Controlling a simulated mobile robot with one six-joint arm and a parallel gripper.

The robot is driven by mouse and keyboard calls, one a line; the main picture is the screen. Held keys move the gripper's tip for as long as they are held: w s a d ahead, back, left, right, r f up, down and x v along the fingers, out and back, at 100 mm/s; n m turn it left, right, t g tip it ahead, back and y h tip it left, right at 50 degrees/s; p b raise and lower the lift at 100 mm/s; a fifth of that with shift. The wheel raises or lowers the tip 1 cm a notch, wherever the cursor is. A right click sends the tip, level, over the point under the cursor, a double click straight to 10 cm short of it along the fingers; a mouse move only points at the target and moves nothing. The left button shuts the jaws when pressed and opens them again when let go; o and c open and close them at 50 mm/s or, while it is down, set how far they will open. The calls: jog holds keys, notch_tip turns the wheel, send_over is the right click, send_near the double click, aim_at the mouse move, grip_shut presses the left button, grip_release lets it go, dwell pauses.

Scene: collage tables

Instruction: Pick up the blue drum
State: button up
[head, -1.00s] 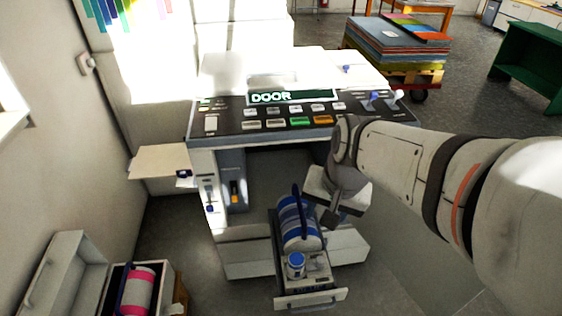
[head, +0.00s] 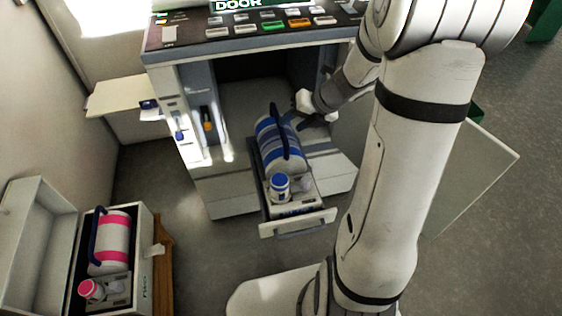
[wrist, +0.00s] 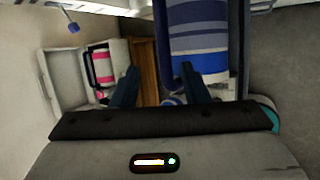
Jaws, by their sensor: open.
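The blue drum (head: 279,146) is a white cylinder with blue bands and a dark blue handle. It lies in the pulled-out drawer (head: 298,224) of the machine, with a small blue-capped bottle (head: 279,186) in front of it. My gripper (head: 300,122) is open, just to the right of the drum's upper part in the head view. In the wrist view the drum (wrist: 198,40) is ahead, beyond my open fingers (wrist: 160,88), and nothing is between them. I cannot tell whether a finger touches the drum or handle.
The machine (head: 260,45) with its button panel stands behind the drawer, its front open. An open box (head: 143,270) at lower left holds a pink-banded drum (head: 110,240) and a pink-capped bottle (head: 92,290). An open door panel (head: 475,175) is at right. A side shelf (head: 115,97) juts out left.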

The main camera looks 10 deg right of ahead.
aim_at(285, 134)
jog(key=b+x, duration=0.1)
jog(key=x, duration=0.1)
jog(key=b+x, duration=0.1)
jog(key=x, duration=0.1)
jog(key=s+b+x, duration=0.1)
jog(key=x, duration=0.1)
jog(key=shift+w+f, duration=0.2)
jog(key=shift+f, duration=0.4)
jog(key=shift+r, duration=0.1)
grip_shut()
dwell(0.6)
jog(key=shift+r, duration=0.1)
